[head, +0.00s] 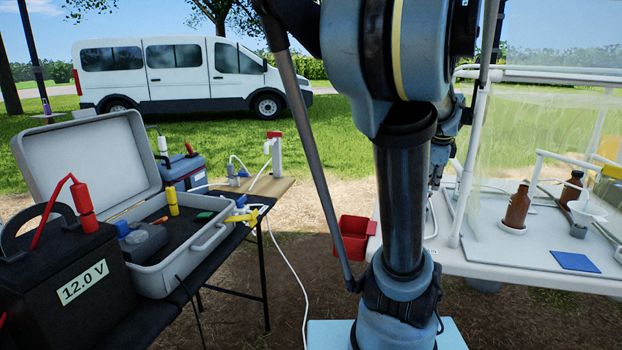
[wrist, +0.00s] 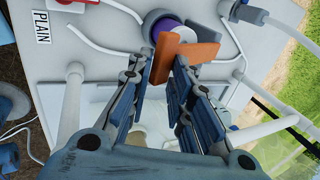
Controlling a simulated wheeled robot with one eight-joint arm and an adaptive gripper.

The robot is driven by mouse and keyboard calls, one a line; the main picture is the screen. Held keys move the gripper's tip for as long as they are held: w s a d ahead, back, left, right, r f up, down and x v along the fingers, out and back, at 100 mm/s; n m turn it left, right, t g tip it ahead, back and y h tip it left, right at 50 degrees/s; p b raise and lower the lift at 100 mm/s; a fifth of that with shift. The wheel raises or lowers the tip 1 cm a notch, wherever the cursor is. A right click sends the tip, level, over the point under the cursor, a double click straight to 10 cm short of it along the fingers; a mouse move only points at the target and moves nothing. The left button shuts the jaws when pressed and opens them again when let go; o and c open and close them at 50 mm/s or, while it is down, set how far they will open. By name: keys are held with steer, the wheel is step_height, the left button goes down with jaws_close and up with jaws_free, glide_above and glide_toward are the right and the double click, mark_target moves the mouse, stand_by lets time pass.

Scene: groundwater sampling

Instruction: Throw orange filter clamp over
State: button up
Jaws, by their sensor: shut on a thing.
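The orange filter clamp (wrist: 196,52) is at the top centre of the wrist view, beside a round filter with a purple band (wrist: 168,28). One orange piece sits between the fingertips of my gripper (wrist: 164,68); another extends to the right of them. My gripper is shut on the orange clamp. The fingers partly hide the clamp, so its exact lever position is hard to tell. In the head view my arm hides the clamp and most of my gripper.
A white bench (head: 480,256) with brown bottles (head: 516,208) and a blue pad (head: 575,262) stands at the right. White frame tubes (wrist: 72,105) flank my gripper. A dark table at the left holds an open grey case (head: 190,257). A red bin (head: 353,238) is between them.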

steer(key=shift+o, duration=0.3)
steer(key=shift+t, duration=0.7)
steer(key=shift+s+a+f, duration=0.1)
steer(key=shift+s+f, duration=0.2)
steer(key=shift+f, duration=0.4)
steer(key=shift+s+a+f, duration=0.1)
steer(key=shift+s+f, duration=0.2)
steer(key=shift+f, duration=0.4)
steer(key=shift+s+a+f, duration=0.1)
steer(key=shift+s+f, duration=0.2)
steer(key=shift+f, duration=0.4)
steer(key=shift+o, duration=0.2)
steer(key=shift+s+f, duration=0.1)
steer(key=shift+f, duration=0.2)
steer(key=o, duration=0.6)
steer(key=shift+o, duration=0.2)
steer(key=shift+r, duration=0.1)
steer(key=v, duration=1.1)
steer(key=shift+s+a+r, duration=0.2)
steer(key=shift+a+r, duration=0.1)
